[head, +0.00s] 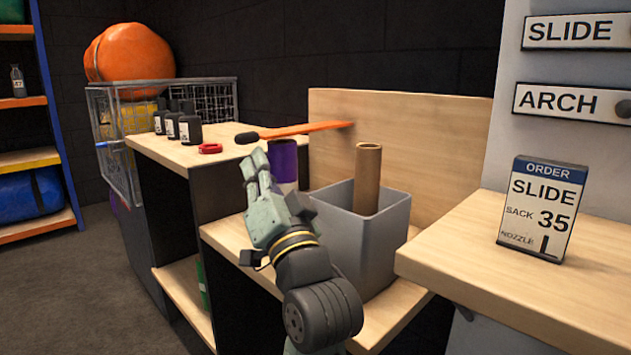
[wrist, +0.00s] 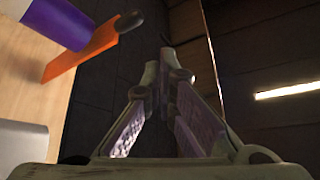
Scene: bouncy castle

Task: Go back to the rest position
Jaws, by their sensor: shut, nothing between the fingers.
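My gripper (head: 254,167) is raised above the lower wooden shelf, in front of the purple roll (head: 283,160) and to the left of the grey bin (head: 385,222). In the wrist view, its fingers (wrist: 165,62) come together at the tips with nothing between them. The purple roll (wrist: 58,24) shows at the top left of the wrist view, apart from the fingers. My arm hides part of the bin's left side and of the shelf.
A brown cardboard tube (head: 367,180) stands in the grey bin. An orange strip with a dark end (head: 305,130), a red ring (head: 210,149) and black bottles (head: 190,128) are on the wooden counter (head: 185,150). An order card (head: 541,208) stands on the right table (head: 520,285).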

